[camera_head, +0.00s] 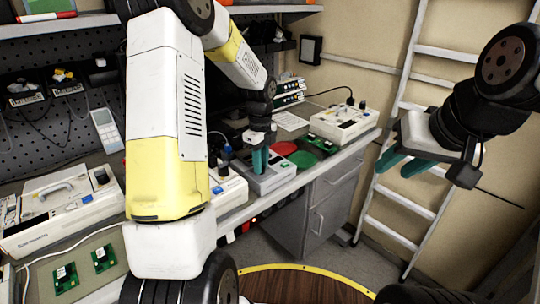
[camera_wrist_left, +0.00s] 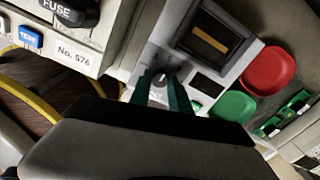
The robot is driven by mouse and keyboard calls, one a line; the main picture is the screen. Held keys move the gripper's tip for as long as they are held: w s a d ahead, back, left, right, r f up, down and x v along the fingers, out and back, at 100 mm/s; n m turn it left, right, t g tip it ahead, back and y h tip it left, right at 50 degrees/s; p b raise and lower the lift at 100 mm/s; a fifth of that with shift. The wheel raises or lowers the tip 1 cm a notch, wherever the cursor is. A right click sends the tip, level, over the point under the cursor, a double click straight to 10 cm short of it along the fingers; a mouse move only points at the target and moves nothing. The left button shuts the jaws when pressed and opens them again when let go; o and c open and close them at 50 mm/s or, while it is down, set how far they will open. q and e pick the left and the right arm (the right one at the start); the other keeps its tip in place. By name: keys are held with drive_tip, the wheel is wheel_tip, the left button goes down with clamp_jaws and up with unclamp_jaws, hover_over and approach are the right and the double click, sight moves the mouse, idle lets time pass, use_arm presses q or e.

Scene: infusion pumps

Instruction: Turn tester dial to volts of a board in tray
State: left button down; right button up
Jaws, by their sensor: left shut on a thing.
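The grey tester (camera_head: 282,178) lies on the bench; the left wrist view shows its screen (camera_wrist_left: 212,38) and small dial (camera_wrist_left: 158,82). My left gripper (camera_head: 261,161) points down over the tester, with its teal fingers shut on the dial, one on each side. The dial's marks are too small to read. A tray (camera_head: 42,279) at the lower left holds two small green boards (camera_head: 103,258). More green boards (camera_wrist_left: 294,104) show at the right of the left wrist view. My right gripper (camera_head: 404,161) is open and empty, in the air near the ladder.
Red (camera_head: 284,148) and green (camera_head: 303,159) round pads lie beside the tester. White pumps stand at the left (camera_head: 60,212) and far right (camera_head: 343,122) of the bench. A white unit with a FUSE knob (camera_wrist_left: 68,12) stands close to my left gripper. A ladder (camera_head: 408,130) leans behind my right arm.

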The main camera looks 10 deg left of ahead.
use_arm(q)
drive_tip(key=m, duration=0.6)
drive_tip(key=shift+r+m, duration=0.1)
drive_tip(key=shift+m, duration=0.3)
drive_tip(key=m, duration=0.7)
drive_tip(key=c, duration=1.6)
unclamp_jaws()
drive_tip(key=shift+m, duration=0.7)
drive_tip(key=shift+c, duration=0.2)
drive_tip(key=shift+o, duration=1.4)
drive_tip(key=shift+r, duration=0.1)
drive_tip(key=shift+r, duration=3.35)
